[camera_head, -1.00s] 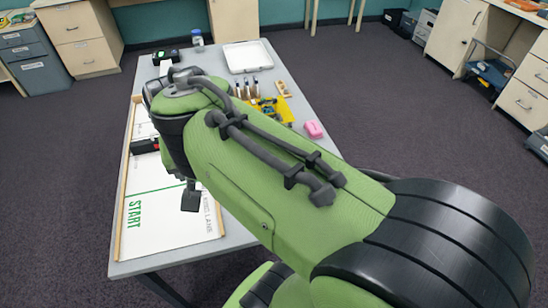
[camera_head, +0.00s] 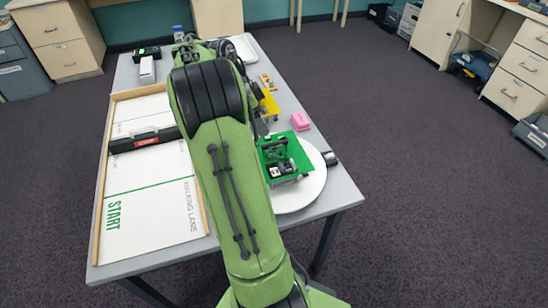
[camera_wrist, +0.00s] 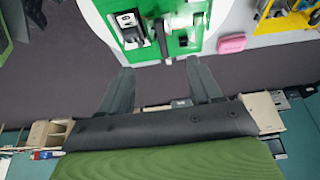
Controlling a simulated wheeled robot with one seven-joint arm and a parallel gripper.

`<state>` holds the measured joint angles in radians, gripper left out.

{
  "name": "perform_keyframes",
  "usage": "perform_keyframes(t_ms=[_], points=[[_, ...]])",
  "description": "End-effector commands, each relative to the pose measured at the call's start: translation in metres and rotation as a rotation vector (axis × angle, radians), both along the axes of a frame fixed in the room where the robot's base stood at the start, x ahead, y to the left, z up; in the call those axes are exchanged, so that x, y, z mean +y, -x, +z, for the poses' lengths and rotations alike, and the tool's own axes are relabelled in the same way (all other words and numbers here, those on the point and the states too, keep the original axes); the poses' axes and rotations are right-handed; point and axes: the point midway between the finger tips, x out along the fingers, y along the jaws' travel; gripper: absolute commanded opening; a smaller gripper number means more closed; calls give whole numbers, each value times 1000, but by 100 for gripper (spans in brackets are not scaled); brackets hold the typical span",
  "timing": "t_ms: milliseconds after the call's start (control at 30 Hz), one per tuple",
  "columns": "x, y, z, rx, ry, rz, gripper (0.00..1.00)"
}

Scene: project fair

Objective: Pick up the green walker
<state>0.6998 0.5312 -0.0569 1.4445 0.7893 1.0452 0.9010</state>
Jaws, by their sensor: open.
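The green walker (camera_head: 275,153), a green frame with black and white parts, stands on a white round disc (camera_head: 312,192) at the table's right side. In the wrist view the green walker (camera_wrist: 205,42) is cut off by the top edge. My gripper (camera_wrist: 160,65) is open and empty in the wrist view, its two fingers pointing towards the walker and apart from it. Dark floor shows between the fingers. In the head view my arm hides the gripper and part of the walker's left side.
A pink block (camera_head: 300,121) and a yellow walker (camera_head: 269,104) lie beyond the green walker. A walking lane board (camera_head: 150,205) with wooden edges and a black bar (camera_head: 147,139) covers the table's left. Open floor lies right of the table.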

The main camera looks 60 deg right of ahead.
Motion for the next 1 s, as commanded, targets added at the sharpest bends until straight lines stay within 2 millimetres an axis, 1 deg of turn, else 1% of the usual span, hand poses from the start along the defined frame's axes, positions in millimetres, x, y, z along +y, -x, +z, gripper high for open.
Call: perform_keyframes(t_ms=[33, 200, 300, 467, 633, 700, 900, 933, 1000], points=[[-4, 5, -20, 3, -3, -3, 64], [-15, 16, -58, 2, -4, -1, 64], [-19, 20, -72, 2, -3, 3, 64], [-23, 24, -83, 1, -3, 4, 64], [-33, 33, -113, 3, -4, 4, 64], [-36, 35, -122, 2, -3, 5, 64], [-37, 35, -121, 0, -1, 7, 64], [-37, 35, -121, 0, -1, 7, 61], [-37, 35, -121, 0, -1, 7, 50]])
